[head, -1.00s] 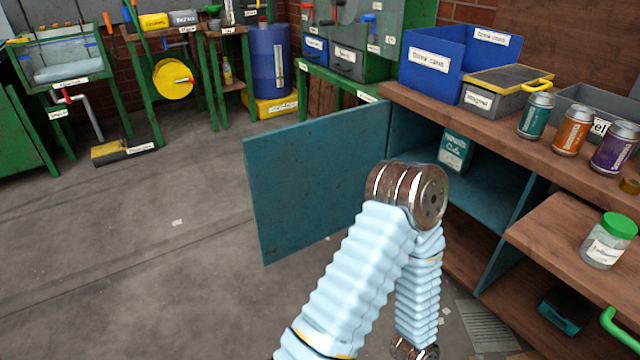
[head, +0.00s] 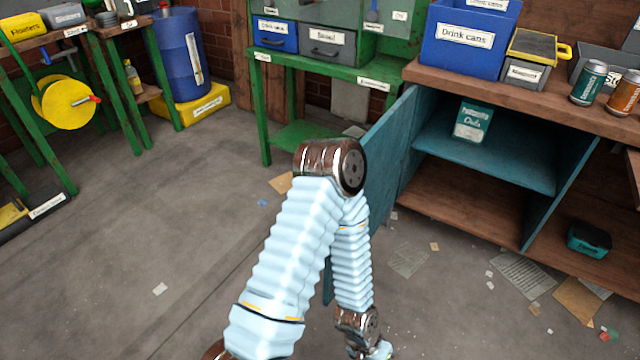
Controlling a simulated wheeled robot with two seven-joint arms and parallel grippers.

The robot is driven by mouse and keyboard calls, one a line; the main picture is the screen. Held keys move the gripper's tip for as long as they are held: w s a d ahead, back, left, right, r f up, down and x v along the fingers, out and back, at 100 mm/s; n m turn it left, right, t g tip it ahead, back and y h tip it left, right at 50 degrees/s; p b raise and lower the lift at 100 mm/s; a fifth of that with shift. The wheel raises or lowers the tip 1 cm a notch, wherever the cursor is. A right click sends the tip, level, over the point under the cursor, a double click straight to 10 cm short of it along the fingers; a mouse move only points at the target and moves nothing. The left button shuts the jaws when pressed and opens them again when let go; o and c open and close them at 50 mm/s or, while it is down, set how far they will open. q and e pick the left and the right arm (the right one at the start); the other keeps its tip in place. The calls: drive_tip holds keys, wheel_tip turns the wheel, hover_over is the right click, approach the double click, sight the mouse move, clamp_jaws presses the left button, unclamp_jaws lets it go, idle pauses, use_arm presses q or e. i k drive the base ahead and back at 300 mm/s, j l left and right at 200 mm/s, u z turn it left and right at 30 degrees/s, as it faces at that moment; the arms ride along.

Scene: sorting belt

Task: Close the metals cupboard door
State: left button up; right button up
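The teal cupboard door (head: 391,150) stands open, hinged at the left side of the cupboard (head: 488,158). It is seen at a steep angle, and my arm hides much of it. The open compartment shows a teal shelf with a teal-and-white box (head: 472,122) on it and a bare wooden floor below. One of my arms rises from the bottom, bends at a metal elbow in front of the door and runs down to a wrist at the bottom edge. I cannot tell whether it touches the door. Neither gripper shows.
A blue drink cans bin (head: 462,38) and cans stand on the wooden counter (head: 490,84). A green bench (head: 335,68) stands behind the door. A teal case (head: 589,240) lies in the lower right compartment.

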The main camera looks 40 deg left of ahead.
sight(385, 145)
drive_tip(key=j+z, duration=0.25)
drive_tip(key=j, duration=2.15)
